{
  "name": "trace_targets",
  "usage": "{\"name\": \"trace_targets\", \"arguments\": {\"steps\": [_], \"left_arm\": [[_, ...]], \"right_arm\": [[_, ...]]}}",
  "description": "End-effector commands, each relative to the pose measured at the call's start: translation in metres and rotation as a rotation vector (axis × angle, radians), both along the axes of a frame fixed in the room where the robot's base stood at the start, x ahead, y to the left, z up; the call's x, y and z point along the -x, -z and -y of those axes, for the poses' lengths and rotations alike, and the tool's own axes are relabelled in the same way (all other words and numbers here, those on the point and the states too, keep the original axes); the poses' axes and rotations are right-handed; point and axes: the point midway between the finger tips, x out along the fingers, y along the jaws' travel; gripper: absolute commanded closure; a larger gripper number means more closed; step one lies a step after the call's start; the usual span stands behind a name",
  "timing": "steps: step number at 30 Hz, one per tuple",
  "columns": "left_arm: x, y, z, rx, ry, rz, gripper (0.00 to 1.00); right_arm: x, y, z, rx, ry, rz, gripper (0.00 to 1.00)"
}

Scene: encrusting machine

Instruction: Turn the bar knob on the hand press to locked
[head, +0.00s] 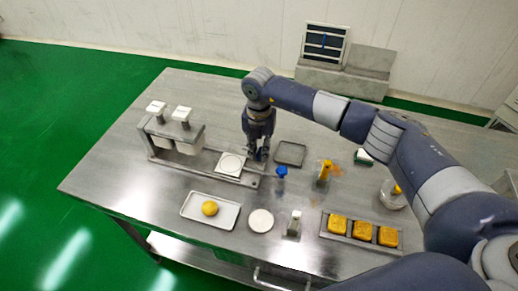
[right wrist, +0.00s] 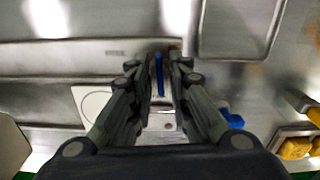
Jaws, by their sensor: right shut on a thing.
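The hand press (head: 195,168) stands on the left part of the steel table, a metal frame with two white-topped blocks at one end and a round white disc on a square plate near the other. My right gripper (head: 261,153) points down at the right end of the press. In the right wrist view, the blue bar knob (right wrist: 159,75) stands upright in the picture between the two fingers of my right gripper (right wrist: 164,62), which are shut on it. In the head view the gripper hides the knob. My left gripper is not in view.
A shallow grey tray (head: 290,153) lies just right of the gripper. A blue-topped item (head: 281,172) and a yellow-handled tool (head: 325,170) stand near. In front are a white tray (head: 190,212) with a yellow ball, a white disc (head: 261,220) and a mould tray (head: 327,228) with yellow cakes.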

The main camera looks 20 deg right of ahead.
Motion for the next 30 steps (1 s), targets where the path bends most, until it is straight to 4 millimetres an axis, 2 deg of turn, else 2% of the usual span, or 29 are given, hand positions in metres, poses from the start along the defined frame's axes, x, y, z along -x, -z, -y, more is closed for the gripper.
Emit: {"name": "trace_targets", "arguments": {"steps": [9, 23, 24, 26, 30], "left_arm": [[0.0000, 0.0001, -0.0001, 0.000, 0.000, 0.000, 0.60], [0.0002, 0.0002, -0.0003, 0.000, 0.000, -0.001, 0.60], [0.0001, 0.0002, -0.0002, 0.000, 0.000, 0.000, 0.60], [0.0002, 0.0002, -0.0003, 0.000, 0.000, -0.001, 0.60], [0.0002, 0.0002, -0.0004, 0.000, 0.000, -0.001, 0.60]], "right_arm": [[-0.0009, -0.0011, 0.0003, 0.001, 0.086, 0.003, 1.00], [-0.0012, -0.0012, 0.0002, 0.000, 0.095, 0.004, 1.00], [-0.0012, -0.0012, 0.0002, 0.000, 0.095, 0.004, 0.73], [-0.0010, -0.0011, 0.0002, 0.000, 0.095, 0.004, 0.60], [-0.0008, -0.0007, 0.0001, -0.001, 0.094, 0.003, 0.59]]}}
